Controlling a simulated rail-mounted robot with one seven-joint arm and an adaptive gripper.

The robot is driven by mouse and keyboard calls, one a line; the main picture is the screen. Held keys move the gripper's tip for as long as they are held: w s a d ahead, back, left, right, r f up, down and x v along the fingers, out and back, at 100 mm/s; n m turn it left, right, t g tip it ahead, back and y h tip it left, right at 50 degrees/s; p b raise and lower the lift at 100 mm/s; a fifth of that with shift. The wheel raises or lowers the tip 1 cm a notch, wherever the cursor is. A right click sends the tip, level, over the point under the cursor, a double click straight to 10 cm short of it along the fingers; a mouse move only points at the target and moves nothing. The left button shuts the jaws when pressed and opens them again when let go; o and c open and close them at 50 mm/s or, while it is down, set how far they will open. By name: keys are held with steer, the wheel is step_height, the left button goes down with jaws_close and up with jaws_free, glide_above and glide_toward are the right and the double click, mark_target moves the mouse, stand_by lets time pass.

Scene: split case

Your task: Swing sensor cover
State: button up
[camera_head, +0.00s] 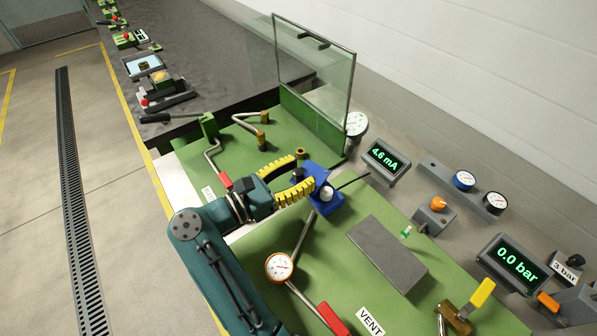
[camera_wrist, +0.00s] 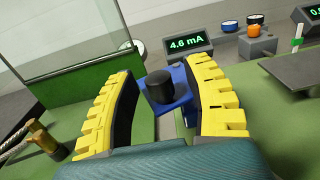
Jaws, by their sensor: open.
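A blue part (camera_head: 335,203), which I take for the sensor cover, sits on the green bench right at my fingertips. A black knob (camera_wrist: 160,86) stands up from its blue plate (camera_wrist: 182,97) in the wrist view. A round grey knob (camera_head: 326,193) and a dark rod (camera_head: 353,181) also show on the blue part. My gripper (camera_head: 306,170) has yellow ribbed fingers spread open, one on each side of the black knob. In the wrist view a gap shows between the knob and each finger of my gripper (camera_wrist: 160,66). The blue part's underside is hidden.
A clear panel (camera_head: 315,75) stands upright behind. A brass fitting (camera_head: 300,153) is close to the upper finger. The 4.6 mA display (camera_head: 386,160) is to the right.

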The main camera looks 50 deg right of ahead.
steer(key=shift+a, duration=0.1)
steer(key=v, duration=1.1)
steer(key=shift+a, duration=0.4)
